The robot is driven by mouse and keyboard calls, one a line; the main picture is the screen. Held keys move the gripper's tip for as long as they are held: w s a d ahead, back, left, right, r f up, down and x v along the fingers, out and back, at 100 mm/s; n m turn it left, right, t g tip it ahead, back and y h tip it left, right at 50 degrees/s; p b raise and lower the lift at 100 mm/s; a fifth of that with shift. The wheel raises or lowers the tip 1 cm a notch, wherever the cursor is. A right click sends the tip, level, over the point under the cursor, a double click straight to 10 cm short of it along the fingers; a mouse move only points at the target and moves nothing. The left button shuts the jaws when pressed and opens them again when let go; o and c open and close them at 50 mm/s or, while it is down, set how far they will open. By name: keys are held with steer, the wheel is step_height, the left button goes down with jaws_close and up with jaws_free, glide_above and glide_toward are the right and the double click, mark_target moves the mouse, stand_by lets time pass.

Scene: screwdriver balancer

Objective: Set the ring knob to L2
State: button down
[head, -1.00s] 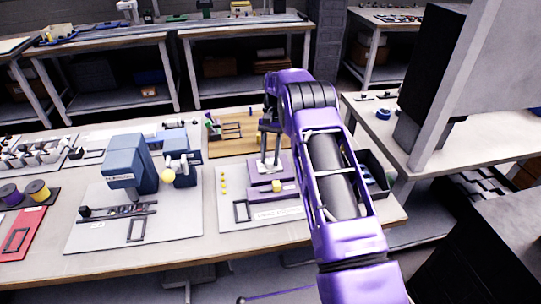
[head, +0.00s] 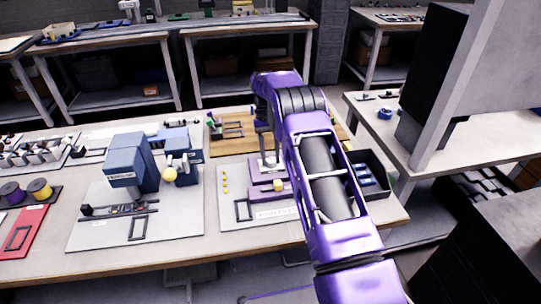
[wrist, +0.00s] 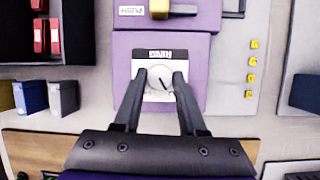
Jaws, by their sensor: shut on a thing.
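The ring knob (wrist: 160,78) is a round grey-white dial with a dark pointer line, set on a white plate marked RING on a purple box (wrist: 190,50). In the wrist view the pointer slants toward the picture's lower right. The small marks around the dial are too small or covered to read. My gripper (wrist: 159,76) is shut on the knob, one dark finger on its left and one on its right. In the head view the purple box (head: 257,180) stands on a light board, and my arm and gripper hide the knob.
A second purple block with a yellow part (wrist: 160,9) sits just beyond the box. Several yellow pegs (wrist: 253,60) stand in a row on the board. A blue machine (head: 130,165) stands nearby.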

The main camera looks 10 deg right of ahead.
mark_target(271, 160)
steer(key=shift+c, duration=2.3)
jaws_free()
steer(key=p+v, duration=0.1)
steer(key=v, duration=0.2)
steer(key=shift+v, duration=1.7)
steer(key=shift+w+r, duration=0.15)
steer(key=shift+r, duration=0.3)
